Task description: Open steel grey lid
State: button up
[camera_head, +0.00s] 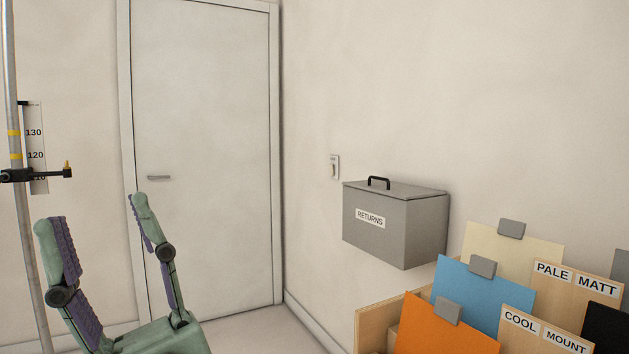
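The steel grey lid (398,190) lies shut on top of a grey box (405,232) on the right wall. The box has a label reading "RETURNS". A black handle (379,181) stands up from the lid near its left end. My gripper (88,212) is at the lower left, with green fingers and purple ribbed pads. Its two fingers are spread wide and nothing is between them. It is well to the left of the box and apart from it.
A wooden rack (378,322) at lower right holds upright panels, among them a blue one (484,293) and an orange one (440,328). A pole (22,180) with a scale stands at far left. A closed door (205,150) is behind. Open space lies between gripper and box.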

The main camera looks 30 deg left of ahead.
aim_at(383, 186)
jog(key=i+j+u, duration=0.15)
jog(key=u, duration=0.45)
jog(key=i+u, duration=0.2)
jog(key=i, duration=0.45)
jog(key=i+l+u, duration=0.15)
jog(key=i, duration=0.55)
